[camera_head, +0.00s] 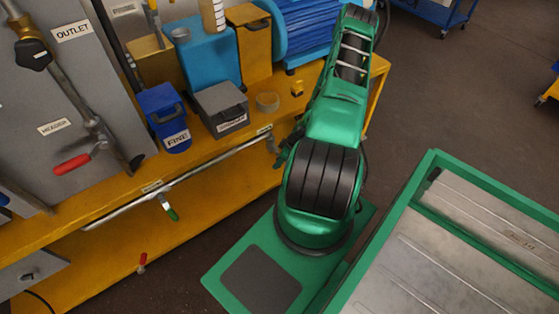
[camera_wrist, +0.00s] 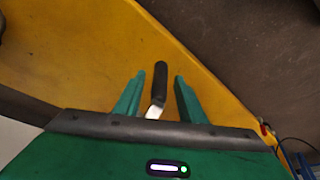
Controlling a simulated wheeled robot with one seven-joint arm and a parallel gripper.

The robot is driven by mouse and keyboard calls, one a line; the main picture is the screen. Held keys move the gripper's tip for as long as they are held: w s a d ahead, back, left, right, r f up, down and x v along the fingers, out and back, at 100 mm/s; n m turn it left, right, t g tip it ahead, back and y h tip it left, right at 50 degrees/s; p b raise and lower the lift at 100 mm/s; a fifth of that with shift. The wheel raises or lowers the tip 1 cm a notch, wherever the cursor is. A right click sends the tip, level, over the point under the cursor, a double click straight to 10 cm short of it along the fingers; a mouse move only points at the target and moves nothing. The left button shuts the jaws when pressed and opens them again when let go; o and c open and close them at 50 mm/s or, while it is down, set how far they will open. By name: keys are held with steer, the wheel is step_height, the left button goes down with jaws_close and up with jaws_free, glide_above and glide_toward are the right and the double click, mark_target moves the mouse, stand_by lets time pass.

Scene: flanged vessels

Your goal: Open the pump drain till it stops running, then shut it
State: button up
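In the wrist view, a lever with a dark grip (camera_wrist: 160,78) and a bare metal neck stands between the two fingers of my gripper (camera_wrist: 157,98). The green fingers are open, with a gap on each side of the lever. The lever's lower end is hidden behind the gripper body, and no label shows on it. In the head view, a blue ribbed pump or motor (camera_head: 306,30) sits on the yellow bench behind my green arm. My gripper and this dark lever cannot be made out there.
A red-handled lever (camera_head: 72,164) and a green-handled lever (camera_head: 171,213) are at the left. Open floor (camera_head: 455,85) lies right of my arm.

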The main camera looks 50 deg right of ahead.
steer(key=shift+w+f, duration=0.1)
steer(key=shift+f, duration=0.15)
